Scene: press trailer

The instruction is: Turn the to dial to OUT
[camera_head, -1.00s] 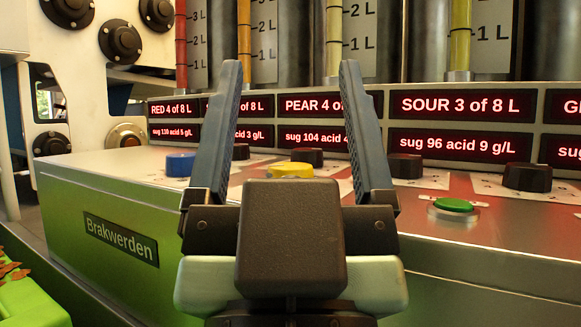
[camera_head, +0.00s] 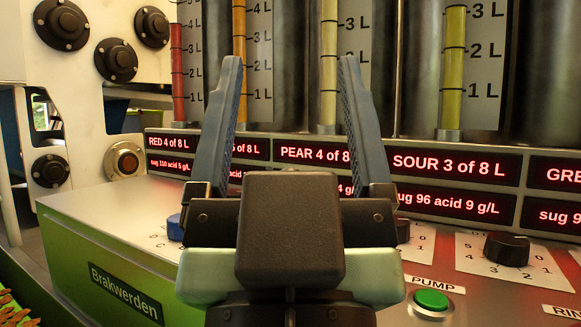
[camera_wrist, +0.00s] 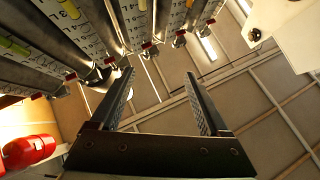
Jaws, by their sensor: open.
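My gripper (camera_head: 290,62) is open and empty, its two fingers pointing up in front of the machine panel in the head view. In the wrist view its fingers (camera_wrist: 160,75) are apart with nothing between them. A blue knob (camera_head: 174,228) shows partly behind the left side of my gripper, with small letters beside it that I cannot read fully. No dial marked TO or OUT can be read. A black numbered dial (camera_head: 507,248) sits on the counter at right. Another black dial (camera_head: 402,230) is mostly hidden by my gripper.
A green PUMP button (camera_head: 431,300) is at right front. Red-lit displays (camera_head: 455,165) run along the back under glass level tubes (camera_head: 453,70). The counter's left top (camera_head: 120,205) is bare. A red cylinder (camera_wrist: 28,150) shows in the wrist view.

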